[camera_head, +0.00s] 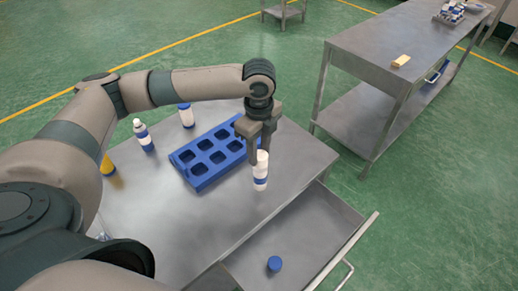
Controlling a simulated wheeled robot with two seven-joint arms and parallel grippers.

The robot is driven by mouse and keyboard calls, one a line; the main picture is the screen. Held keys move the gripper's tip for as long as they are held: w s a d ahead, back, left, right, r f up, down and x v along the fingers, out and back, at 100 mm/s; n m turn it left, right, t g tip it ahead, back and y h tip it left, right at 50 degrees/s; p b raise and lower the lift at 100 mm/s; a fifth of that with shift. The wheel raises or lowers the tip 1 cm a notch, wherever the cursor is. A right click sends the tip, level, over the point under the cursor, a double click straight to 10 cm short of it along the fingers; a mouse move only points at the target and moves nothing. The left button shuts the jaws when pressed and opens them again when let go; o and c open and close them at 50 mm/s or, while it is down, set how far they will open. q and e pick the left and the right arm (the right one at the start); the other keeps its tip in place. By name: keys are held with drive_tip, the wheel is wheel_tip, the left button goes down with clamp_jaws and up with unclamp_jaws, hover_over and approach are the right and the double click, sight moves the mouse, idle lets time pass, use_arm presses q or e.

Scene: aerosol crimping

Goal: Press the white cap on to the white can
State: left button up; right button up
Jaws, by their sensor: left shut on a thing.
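A white can (260,177) with a blue band stands upright near the right edge of the metal table. My left gripper (260,155) points down over it, with its fingers shut around the white top. That top looks like the white cap (262,157), in line with the can. The fingers partly hide it, and I cannot tell whether the cap is seated or only resting on the can. My right gripper is not in view.
A blue tray (184,156) with several square pockets lies left of the can. A white-and-blue bottle (143,136), another white-and-blue container (186,116) and a yellow bottle (107,166) stand farther left. A blue cap (274,264) lies in the open drawer (310,236).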

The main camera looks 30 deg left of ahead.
sight(259, 154)
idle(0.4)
use_arm(q)
drive_tip(key=o, duration=1.6)
drive_tip(key=shift+o, duration=0.2)
drive_tip(key=shift+r, duration=0.1)
drive_tip(key=shift+r+p, duration=1.2)
drive_tip(key=shift+p, duration=0.3)
drive_tip(key=shift+r+p, duration=1.1)
drive_tip(key=shift+r, duration=1.1)
